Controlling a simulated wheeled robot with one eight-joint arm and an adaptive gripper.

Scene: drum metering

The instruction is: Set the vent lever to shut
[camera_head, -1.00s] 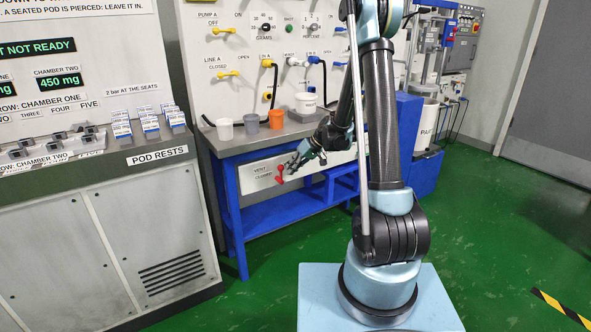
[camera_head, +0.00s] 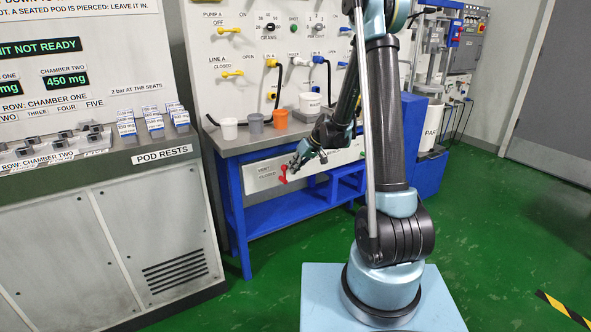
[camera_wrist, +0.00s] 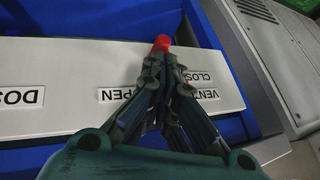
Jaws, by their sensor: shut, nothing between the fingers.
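The red vent lever (camera_head: 283,174) is on the white panel (camera_head: 262,176) at the front of the blue bench. In the wrist view the red lever end (camera_wrist: 162,42) shows just beyond my fingertips, between the OPEN label and the VENT CLOSED label, which are upside down there. My gripper (camera_head: 296,163) is shut and empty, right at the lever in the head view. In the wrist view my gripper (camera_wrist: 165,62) overlaps the lever's lower part and hides it. I cannot tell whether it touches the lever.
The blue bench (camera_head: 237,215) carries a white cup (camera_head: 228,128), a grey cup (camera_head: 255,123), an orange cup (camera_head: 280,119) and a white tub (camera_head: 310,103). A wall board above has yellow levers (camera_head: 232,73) and hoses. The grey pod cabinet (camera_head: 140,225) stands at left.

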